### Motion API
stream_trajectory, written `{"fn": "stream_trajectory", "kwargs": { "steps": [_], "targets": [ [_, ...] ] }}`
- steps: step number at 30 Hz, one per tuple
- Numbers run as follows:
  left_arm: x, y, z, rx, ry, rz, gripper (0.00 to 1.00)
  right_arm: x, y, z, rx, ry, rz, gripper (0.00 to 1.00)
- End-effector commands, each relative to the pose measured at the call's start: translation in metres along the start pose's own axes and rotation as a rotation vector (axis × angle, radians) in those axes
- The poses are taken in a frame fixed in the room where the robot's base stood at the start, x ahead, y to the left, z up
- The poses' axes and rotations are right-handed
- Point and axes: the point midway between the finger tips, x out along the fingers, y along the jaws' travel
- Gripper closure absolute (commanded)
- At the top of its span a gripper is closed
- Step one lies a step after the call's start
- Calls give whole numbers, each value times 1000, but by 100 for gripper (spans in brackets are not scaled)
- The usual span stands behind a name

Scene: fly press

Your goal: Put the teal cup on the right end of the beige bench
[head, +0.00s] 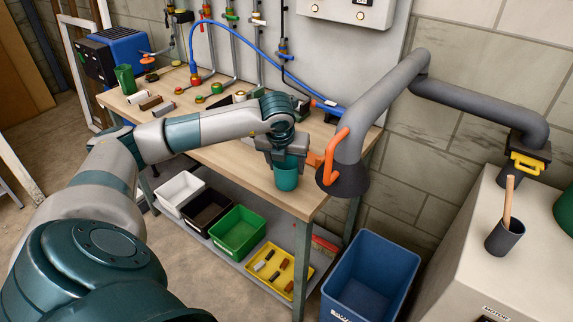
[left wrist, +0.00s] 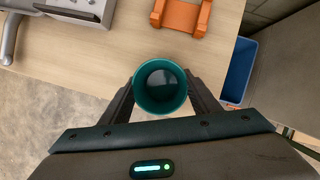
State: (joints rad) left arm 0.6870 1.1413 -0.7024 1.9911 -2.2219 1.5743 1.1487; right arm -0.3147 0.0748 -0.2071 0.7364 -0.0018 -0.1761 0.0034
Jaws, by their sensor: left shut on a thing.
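The teal cup (head: 287,178) is in my left gripper (head: 285,157), near the front edge of the beige bench (head: 312,196) at its right end. In the left wrist view the cup (left wrist: 161,104) sits between the two fingers with its open mouth toward the camera. The bench top (left wrist: 95,68) shows behind it, and the cup overlaps the bench's front edge. I cannot tell whether the cup touches the bench. My right gripper is not in view.
An orange bracket (left wrist: 183,14) lies on the bench beyond the cup. A grey extraction hood (head: 343,178) hangs just right of the gripper. A blue bin (head: 370,275) stands on the floor right of the bench. A dark green cup (head: 125,79) stands at the bench's far left.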

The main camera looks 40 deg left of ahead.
Motion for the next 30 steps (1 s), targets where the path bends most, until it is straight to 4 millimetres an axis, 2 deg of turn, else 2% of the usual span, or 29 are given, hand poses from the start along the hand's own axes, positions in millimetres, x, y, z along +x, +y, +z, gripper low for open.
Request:
{"fn": "stream_trajectory", "kwargs": {
  "steps": [5,6,7,8,23,26,30],
  "targets": [
    [1,0,0,0,-1,-1,69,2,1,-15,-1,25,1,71],
    [0,0,0,0,0,0,35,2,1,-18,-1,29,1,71],
    [0,0,0,0,0,0,27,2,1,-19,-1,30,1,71],
    [0,0,0,0,0,0,25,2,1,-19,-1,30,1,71],
    [-2,0,1,0,0,0,25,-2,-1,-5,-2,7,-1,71],
    [-12,-1,1,0,-3,-3,25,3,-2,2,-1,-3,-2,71],
    [-33,0,1,1,-4,-2,25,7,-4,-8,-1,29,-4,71]
  ]
}}
